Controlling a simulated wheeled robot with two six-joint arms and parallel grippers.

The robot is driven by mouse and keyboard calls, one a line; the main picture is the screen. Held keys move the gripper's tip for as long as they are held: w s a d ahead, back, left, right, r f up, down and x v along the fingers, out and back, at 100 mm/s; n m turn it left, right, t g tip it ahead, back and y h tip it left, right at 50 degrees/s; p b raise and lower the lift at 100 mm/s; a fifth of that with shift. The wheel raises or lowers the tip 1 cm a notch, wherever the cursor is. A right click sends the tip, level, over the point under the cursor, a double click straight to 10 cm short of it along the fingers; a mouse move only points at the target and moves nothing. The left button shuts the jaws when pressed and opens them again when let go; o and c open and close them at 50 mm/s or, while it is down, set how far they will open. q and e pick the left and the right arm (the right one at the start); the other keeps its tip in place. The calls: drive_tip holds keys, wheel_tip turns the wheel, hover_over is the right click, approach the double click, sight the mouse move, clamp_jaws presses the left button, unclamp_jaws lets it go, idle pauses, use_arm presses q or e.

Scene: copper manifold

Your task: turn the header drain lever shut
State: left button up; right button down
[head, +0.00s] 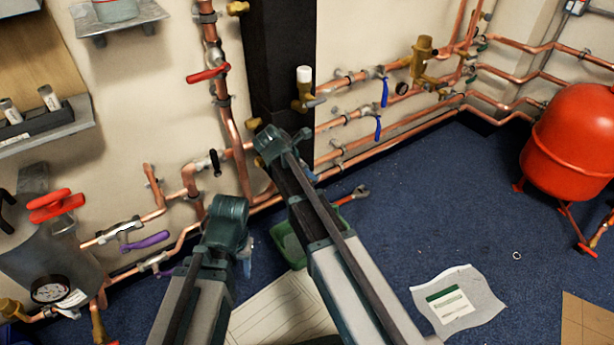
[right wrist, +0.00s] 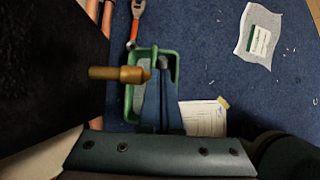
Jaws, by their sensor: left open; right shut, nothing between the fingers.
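I cannot tell which fitting is the header drain lever. Candidates in the head view are a red lever (head: 208,73) on the upright copper pipe, a black lever (head: 215,162) below it, and blue levers (head: 385,92) on the right-hand pipes. A brass fitting (right wrist: 120,74) juts from the dark column in the right wrist view, beside my fingers. My right gripper (head: 309,173) is shut and empty, in front of the column's foot; its fingers also show in the right wrist view (right wrist: 164,64). My left gripper (head: 247,255) is open, low and left, mostly hidden by its wrist.
A green tray (head: 288,247) lies on the blue floor under my arms, with a red-handled wrench (head: 350,195) beside it. A red tank (head: 575,140) stands right. Purple levers (head: 145,242) and a gauge vessel (head: 50,265) are left.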

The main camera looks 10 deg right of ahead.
idle(0.3)
drive_tip(key=shift+w+d+r+g+y+p, duration=0.15)
drive_tip(key=shift+d+r+g+y+p, duration=0.15)
drive_tip(key=shift+y+p, duration=0.55)
drive_tip(key=shift+w+d+y+p, duration=0.1)
drive_tip(key=shift+d+y+p, duration=0.25)
drive_tip(key=shift+p, duration=0.25)
drive_tip(key=shift+d+f, duration=0.1)
drive_tip(key=shift+f, duration=0.1)
drive_tip(key=shift+w+d+f+b, duration=0.2)
drive_tip(key=shift+w+d+b, duration=0.1)
drive_tip(key=shift+d, duration=0.3)
drive_tip(key=shift+w+d+f+b, duration=0.15)
drive_tip(key=shift+d+f+b, duration=0.1)
drive_tip(key=shift+d, duration=0.5)
drive_tip(key=shift+a+f, duration=0.1)
